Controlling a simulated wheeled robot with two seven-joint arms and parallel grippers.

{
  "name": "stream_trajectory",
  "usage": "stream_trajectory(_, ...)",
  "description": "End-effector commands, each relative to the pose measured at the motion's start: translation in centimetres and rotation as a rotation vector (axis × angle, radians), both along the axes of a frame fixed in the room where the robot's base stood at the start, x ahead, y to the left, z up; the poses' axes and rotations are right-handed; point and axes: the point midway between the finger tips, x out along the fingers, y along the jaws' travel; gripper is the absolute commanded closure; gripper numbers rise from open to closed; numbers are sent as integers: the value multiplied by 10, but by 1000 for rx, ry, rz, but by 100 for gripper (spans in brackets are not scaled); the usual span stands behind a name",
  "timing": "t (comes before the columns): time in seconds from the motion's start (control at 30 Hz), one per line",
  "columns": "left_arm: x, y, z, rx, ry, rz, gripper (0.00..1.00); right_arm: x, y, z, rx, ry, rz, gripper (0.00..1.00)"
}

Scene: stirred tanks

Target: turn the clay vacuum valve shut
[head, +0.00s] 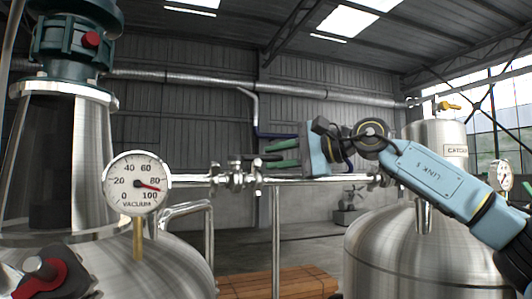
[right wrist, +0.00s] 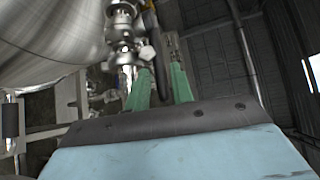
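The valve (head: 236,178) is a shiny steel fitting on the horizontal pipe right of the vacuum gauge (head: 137,183). It also shows in the right wrist view (right wrist: 122,30). A dark lever (right wrist: 156,65) runs out from it; I cannot make out a clay colour on it. My right gripper (head: 267,157) comes from the right, its green fingers pointing left on either side of the lever. In the right wrist view the fingers (right wrist: 160,75) are apart, with the lever between them and narrow gaps beside it. The gauge's red needle points between 80 and 100. My left gripper is out of view.
A steel tank (head: 185,265) with a motor (head: 75,40) on top stands at left, a second tank (head: 400,255) at right. A fitting with a red part (head: 60,280) is at the lower left. A wooden pallet (head: 285,283) lies on the floor between the tanks.

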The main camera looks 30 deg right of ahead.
Motion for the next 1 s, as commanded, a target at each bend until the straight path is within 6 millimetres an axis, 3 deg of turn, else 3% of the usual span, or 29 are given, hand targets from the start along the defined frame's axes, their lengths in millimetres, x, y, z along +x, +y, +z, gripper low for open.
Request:
stream_trajectory(0.2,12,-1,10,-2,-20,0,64,20,13,-2,0,0,1,77)
stream_trajectory(0.57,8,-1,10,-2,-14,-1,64,24,15,-4,0,0,0,77)
stream_trajectory(0.73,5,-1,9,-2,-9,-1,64,24,15,-4,0,0,0,99)
stream_trajectory(1.0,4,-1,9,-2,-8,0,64,24,15,-4,0,0,0,100)
